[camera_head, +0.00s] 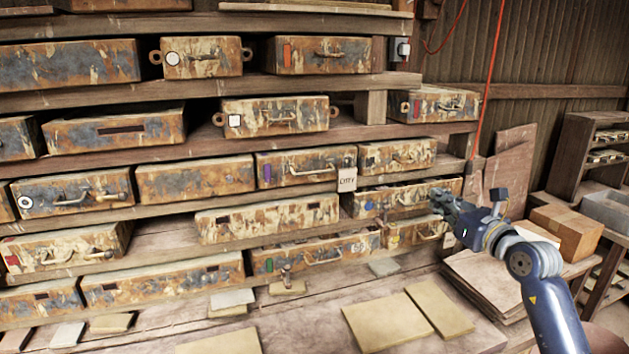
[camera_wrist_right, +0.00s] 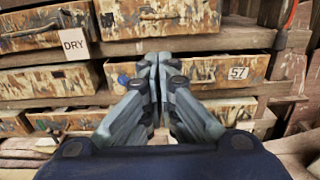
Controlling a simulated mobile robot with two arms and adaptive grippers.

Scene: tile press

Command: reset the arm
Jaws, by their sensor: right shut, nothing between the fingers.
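My right gripper (camera_head: 444,203) is in front of the right side of the drawer rack. In the right wrist view, its two fingers (camera_wrist_right: 158,62) are closed together with nothing between them. Behind the fingertips is a rusty drawer with a blue mark (camera_head: 390,199), which also shows in the wrist view with a "57" label (camera_wrist_right: 238,73). I cannot tell whether the fingertips touch it. My right arm (camera_head: 540,275) comes in from the lower right. My left gripper is not in view.
Wooden shelves (camera_head: 180,149) hold several rusty drawers. A "DRY" card (camera_wrist_right: 74,42) hangs on a shelf edge. Flat tiles (camera_head: 390,321) lie on the bench below. Cardboard boxes (camera_head: 567,231) and a grey bin (camera_head: 608,210) stand at the right. A red cord (camera_head: 487,85) hangs near the back wall.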

